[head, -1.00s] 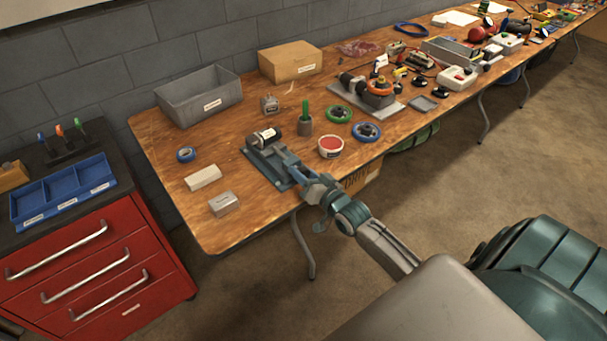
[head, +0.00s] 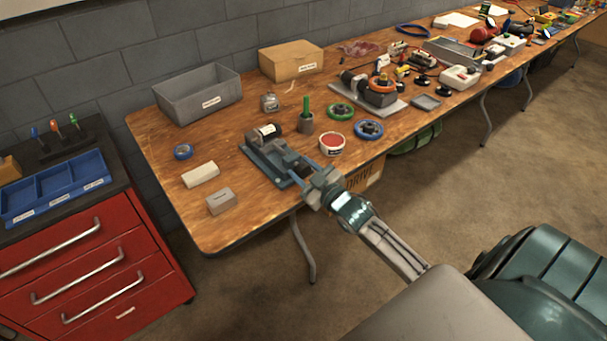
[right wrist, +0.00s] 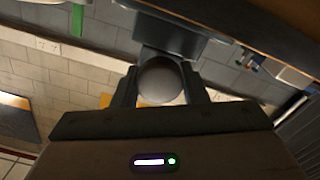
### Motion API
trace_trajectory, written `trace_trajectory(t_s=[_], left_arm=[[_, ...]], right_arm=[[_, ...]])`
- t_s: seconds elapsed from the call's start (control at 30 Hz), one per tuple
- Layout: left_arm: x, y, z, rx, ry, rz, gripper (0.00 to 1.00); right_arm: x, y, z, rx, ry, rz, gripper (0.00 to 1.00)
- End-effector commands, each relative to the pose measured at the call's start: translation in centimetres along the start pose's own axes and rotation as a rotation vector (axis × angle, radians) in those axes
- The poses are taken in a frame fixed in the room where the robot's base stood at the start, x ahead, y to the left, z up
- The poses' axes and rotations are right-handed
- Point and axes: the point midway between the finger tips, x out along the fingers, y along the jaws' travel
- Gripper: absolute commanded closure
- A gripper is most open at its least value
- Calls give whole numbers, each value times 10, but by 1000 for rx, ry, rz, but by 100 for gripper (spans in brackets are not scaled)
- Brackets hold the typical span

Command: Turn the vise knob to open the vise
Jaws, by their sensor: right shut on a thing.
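My right gripper (head: 300,166) reaches the vise's near end from the front right. In the right wrist view the round grey vise knob (right wrist: 161,80) sits between the two dark fingers of my right gripper (right wrist: 160,88), which are shut on it. In the head view the fingers mostly hide the knob. I cannot tell how wide the vise jaws stand. My left gripper is out of view.
The wooden table (head: 225,228) holds a white block (head: 200,175), a grey block (head: 220,201), a blue tape roll (head: 183,152) and a red-topped tub (head: 332,144) near the vise. A grey bin (head: 198,96) stands behind. A red drawer cabinet (head: 80,270) is at the left.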

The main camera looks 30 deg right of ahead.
Motion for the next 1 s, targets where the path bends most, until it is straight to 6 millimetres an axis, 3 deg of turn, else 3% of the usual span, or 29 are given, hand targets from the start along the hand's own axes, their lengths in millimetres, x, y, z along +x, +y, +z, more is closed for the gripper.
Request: trace_trajectory(t_s=[0.5, 1.0], left_arm=[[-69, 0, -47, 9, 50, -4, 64], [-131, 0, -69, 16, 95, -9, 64]], right_arm=[[-1, -3, 5, -487, -5, -2, 83], [-1, -4, 6, -961, -5, -4, 83]])
